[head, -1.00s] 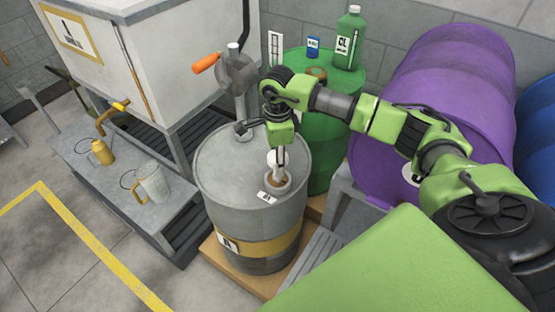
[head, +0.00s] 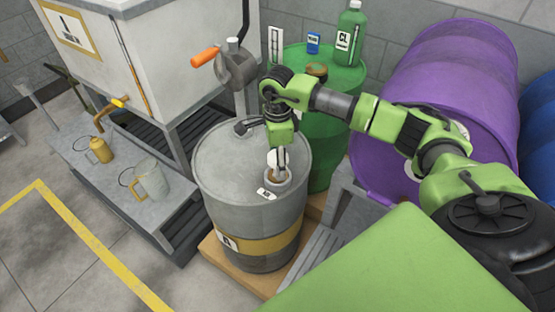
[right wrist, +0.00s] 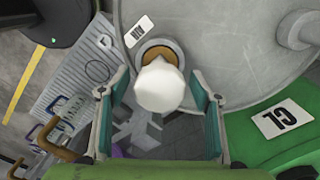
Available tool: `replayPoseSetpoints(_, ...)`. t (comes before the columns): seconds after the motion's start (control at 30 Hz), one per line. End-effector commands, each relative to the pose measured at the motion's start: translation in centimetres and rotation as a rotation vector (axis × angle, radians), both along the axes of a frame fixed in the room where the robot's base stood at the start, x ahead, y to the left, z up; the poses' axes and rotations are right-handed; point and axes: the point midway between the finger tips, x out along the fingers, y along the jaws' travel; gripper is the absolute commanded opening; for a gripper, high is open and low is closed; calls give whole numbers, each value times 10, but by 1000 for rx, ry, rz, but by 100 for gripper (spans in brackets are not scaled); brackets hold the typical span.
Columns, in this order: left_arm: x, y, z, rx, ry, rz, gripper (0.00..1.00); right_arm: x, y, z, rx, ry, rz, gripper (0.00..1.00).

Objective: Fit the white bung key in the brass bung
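The white bung key (right wrist: 160,86) stands over the brass bung (right wrist: 158,53) in the top of the grey drum (right wrist: 225,35). Its white body covers part of the bung, so I cannot tell how far it sits inside. My right gripper (right wrist: 162,88) has its two fingers on either side of the key, with gaps showing on both sides. In the head view, the right gripper (head: 277,160) points down at the bung near the front right of the drum top (head: 225,160). My left gripper is not in view.
A hand pump with an orange handle (head: 206,57) stands behind the drum. A green drum (head: 335,90) carries a green bottle (head: 350,38). A purple drum (head: 440,100) lies at the right. A bench (head: 90,185) holds a jug (head: 150,180) and an oil can (head: 100,149).

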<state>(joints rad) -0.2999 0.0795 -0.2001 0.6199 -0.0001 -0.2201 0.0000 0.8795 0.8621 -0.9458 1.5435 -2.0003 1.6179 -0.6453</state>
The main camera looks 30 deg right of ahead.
Motion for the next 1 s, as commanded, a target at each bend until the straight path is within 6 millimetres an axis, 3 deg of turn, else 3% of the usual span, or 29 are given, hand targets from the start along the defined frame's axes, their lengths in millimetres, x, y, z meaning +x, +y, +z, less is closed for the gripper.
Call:
replayPoseSetpoints(0.27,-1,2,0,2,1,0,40,1,0,11,0,-2,1,58)
replayPoseSetpoints(0.7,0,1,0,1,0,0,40,1,0,98,-1,-4,0,58)
replayPoseSetpoints(1.0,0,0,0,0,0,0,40,0,0,120,0,0,0,58)
